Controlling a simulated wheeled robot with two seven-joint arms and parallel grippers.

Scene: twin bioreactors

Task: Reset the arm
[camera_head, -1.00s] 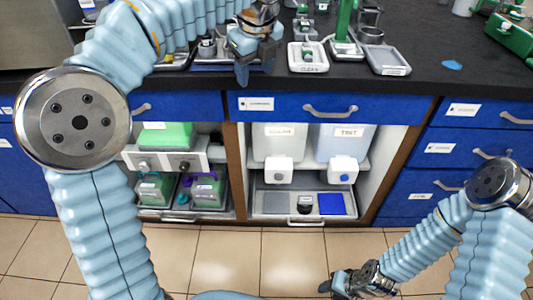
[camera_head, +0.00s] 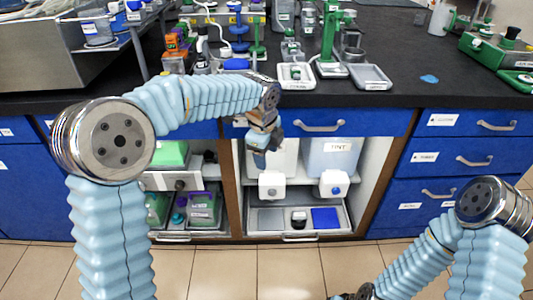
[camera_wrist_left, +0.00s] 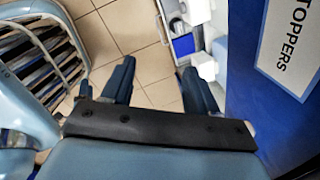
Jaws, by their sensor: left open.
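My left gripper (camera_head: 260,155) hangs pointing down in front of the cabinet, just below the bench edge. In the left wrist view its two dark blue fingers (camera_wrist_left: 158,82) stand apart with nothing between them, and floor tiles show through the gap. My right arm comes in at the lower right of the head view. Only a small part of its gripper end (camera_head: 354,293) shows at the bottom edge, so its fingers are hidden.
The black bench (camera_head: 425,92) carries green stands, trays (camera_head: 371,77) and bottles. Below are blue drawers (camera_head: 437,161) and open shelves with a TINT container (camera_head: 335,158). In the wrist view, a blue front labelled STOPPERS (camera_wrist_left: 283,125) is close at right. Tiled floor (camera_head: 285,268) is clear.

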